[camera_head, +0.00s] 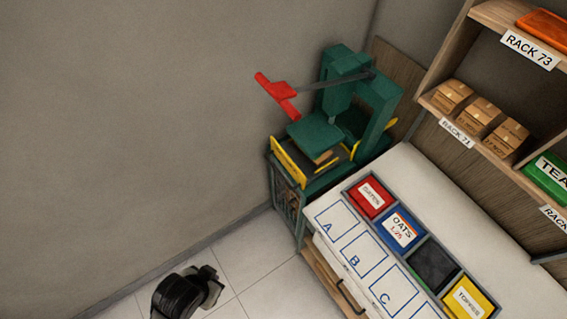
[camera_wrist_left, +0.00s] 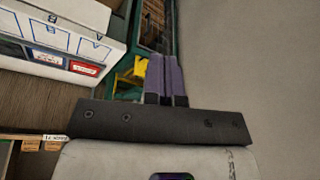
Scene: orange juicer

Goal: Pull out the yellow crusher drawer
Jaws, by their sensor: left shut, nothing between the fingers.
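The green crusher (camera_head: 345,110) stands in the corner on a dark green stand, with a red handle (camera_head: 278,94) raised at its left. A yellow drawer front (camera_head: 288,163) runs along the crusher's lower front-left edge; I cannot tell how far it is pushed in. In the left wrist view a yellow part (camera_wrist_left: 135,70) of the crusher shows beside my left gripper (camera_wrist_left: 164,60). The purple fingers are shut and empty, apart from the yellow part. In the head view my dark left wrist (camera_head: 187,292) is low over the floor, left of the stand. My right gripper is not in view.
A white counter (camera_head: 420,185) adjoins the stand on the right, with marked squares and several coloured bins (camera_head: 402,230). Wooden shelves (camera_head: 430,97) with boxes rise at the far right.

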